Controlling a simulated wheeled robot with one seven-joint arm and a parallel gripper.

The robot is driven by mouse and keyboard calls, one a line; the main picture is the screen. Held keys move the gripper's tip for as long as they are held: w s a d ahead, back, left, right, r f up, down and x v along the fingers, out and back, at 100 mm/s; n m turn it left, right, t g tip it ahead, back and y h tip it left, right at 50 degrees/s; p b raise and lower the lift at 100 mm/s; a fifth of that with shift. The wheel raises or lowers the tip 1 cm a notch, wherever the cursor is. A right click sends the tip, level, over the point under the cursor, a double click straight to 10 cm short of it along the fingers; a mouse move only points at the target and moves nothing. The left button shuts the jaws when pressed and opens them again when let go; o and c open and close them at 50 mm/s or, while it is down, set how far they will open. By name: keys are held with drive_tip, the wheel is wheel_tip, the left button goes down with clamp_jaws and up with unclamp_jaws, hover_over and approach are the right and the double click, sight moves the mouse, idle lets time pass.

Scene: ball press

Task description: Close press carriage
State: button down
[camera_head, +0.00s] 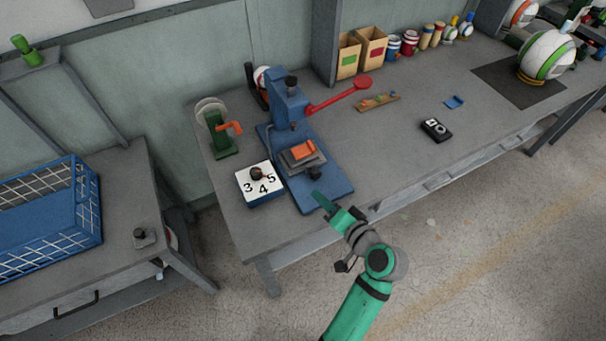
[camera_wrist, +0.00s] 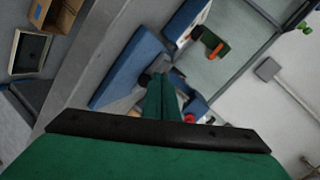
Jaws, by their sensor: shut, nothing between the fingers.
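The blue press (camera_head: 290,105) stands on the grey workbench with its red lever (camera_head: 340,96) sticking out to the right. Its carriage (camera_head: 301,160), a grey plate with an orange piece (camera_head: 302,150) on top and a dark knob (camera_head: 315,173) at its front, sits on the blue base (camera_head: 325,198). My gripper (camera_head: 322,201) is shut and empty at the front edge of the base, a little in front of the knob. In the wrist view my shut fingers (camera_wrist: 161,98) point toward the press and hide part of the carriage. I cannot tell whether they touch it.
A white dial box (camera_head: 260,182) with numbers is left of the press, and a green clamp (camera_head: 220,135) with an orange handle behind it. A black meter (camera_head: 435,129) lies to the right. The bench's front middle is clear. A blue crate (camera_head: 88,232) is on the left table.

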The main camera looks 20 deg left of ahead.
drive_tip(key=m, duration=0.2)
drive_tip(key=r+m, duration=0.1)
drive_tip(key=shift+s+d+h, duration=0.15)
drive_tip(key=shift+s+h, duration=0.1)
drive_tip(key=shift+h, duration=0.15)
drive_tip(key=m+h, duration=0.1)
drive_tip(key=m, duration=0.3)
approach(298, 170)
drive_tip(key=x, duration=0.4)
drive_tip(key=shift+f, duration=0.4)
drive_tip(key=shift+w+a, duration=0.6)
drive_tip(key=shift+a, duration=0.1)
